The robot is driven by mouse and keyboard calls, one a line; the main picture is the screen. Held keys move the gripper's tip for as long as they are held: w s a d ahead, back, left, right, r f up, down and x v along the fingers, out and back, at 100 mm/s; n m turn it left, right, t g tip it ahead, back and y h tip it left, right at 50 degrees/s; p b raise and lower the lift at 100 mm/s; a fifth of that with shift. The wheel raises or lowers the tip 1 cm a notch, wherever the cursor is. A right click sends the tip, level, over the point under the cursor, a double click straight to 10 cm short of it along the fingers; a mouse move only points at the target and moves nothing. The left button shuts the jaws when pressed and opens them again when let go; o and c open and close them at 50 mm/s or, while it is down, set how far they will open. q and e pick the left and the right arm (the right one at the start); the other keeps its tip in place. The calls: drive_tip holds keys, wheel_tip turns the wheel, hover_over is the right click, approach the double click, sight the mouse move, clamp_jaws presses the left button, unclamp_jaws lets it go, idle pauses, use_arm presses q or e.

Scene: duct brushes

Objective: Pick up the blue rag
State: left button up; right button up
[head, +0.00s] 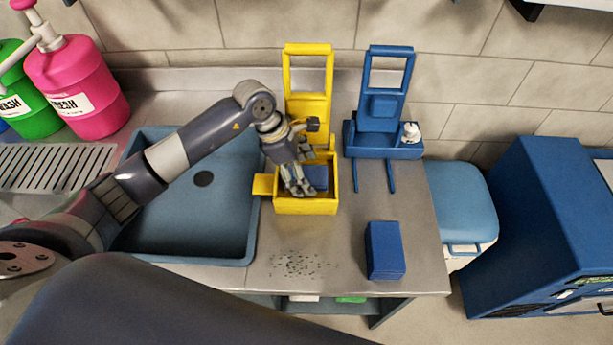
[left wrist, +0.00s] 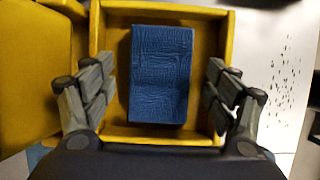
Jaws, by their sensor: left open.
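A blue rag (head: 317,178) lies in the yellow box (head: 305,207) on the counter, partly hidden by my left gripper in the head view. In the left wrist view the folded blue rag (left wrist: 160,75) lies flat in the yellow box (left wrist: 160,137), with a textured surface. My left gripper (head: 298,187) is over the box. Its fingers (left wrist: 160,95) are open, one on each side of the rag and apart from it. A stack of blue cloths (head: 385,250) also lies on the counter at the front right. My right gripper is not in view.
A blue-grey sink (head: 203,225) is left of the box. A blue caddy (head: 385,140) with a white bottle (head: 411,132) stands right. Pink (head: 78,85) and green (head: 30,100) jugs stand at the back left. Dark specks (head: 297,264) lie on the counter in front.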

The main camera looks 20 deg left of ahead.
sight(311, 174)
use_arm(q)
drive_tip(key=shift+f+b, duration=0.2)
drive_tip(key=shift+b, duration=0.1)
idle(0.4)
drive_tip(key=c, duration=1.2)
drive_tip(key=shift+r, duration=0.1)
drive_tip(key=shift+r+p, duration=0.35)
drive_tip(key=shift+p, duration=0.25)
wheel_tip(311, 174, up, 2)
drive_tip(key=shift+w+a+r+b, duration=0.1)
drive_tip(key=shift+r+b, duration=0.15)
drive_tip(key=shift+b, duration=0.95)
drive_tip(key=shift+s+r+b, duration=0.35)
drive_tip(key=shift+s+b, duration=0.5)
drive_tip(key=shift+s, duration=1.85)
drive_tip(key=shift+s+r+b, duration=0.35)
drive_tip(key=shift+s+b, duration=0.5)
drive_tip(key=shift+s, duration=1.85)
drive_tip(key=shift+s+r+b, duration=0.35)
drive_tip(key=shift+s+b, duration=0.5)
drive_tip(key=shift+s, duration=1.85)
